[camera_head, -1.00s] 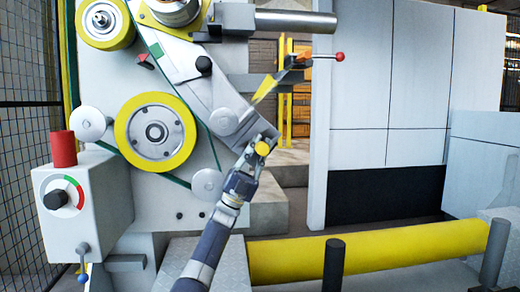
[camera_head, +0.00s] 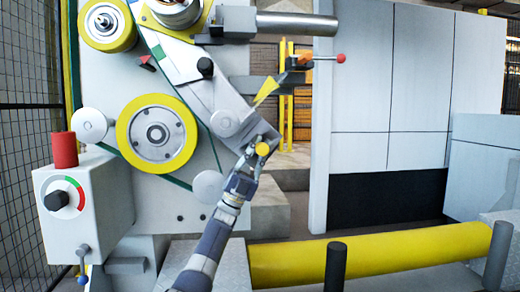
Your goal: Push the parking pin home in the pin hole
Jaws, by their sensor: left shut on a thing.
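The parking pin shows as a round yellow knob (camera_head: 263,149) at the lower end of the slanted grey machine arm (camera_head: 222,105). My left gripper (camera_head: 258,150) is at the knob, its fingers shut on it from below. The pin's shaft and the pin hole are hidden behind the knob and fingers, so I cannot tell how deep the pin sits. My right gripper is not in view.
A yellow-rimmed roller (camera_head: 156,134) and a grey disc (camera_head: 207,187) are left of my gripper. A yellow pointer (camera_head: 265,91) and a red-knobbed lever (camera_head: 325,58) are above. A control box (camera_head: 75,215) stands at left. A yellow roll (camera_head: 380,255) lies low at right.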

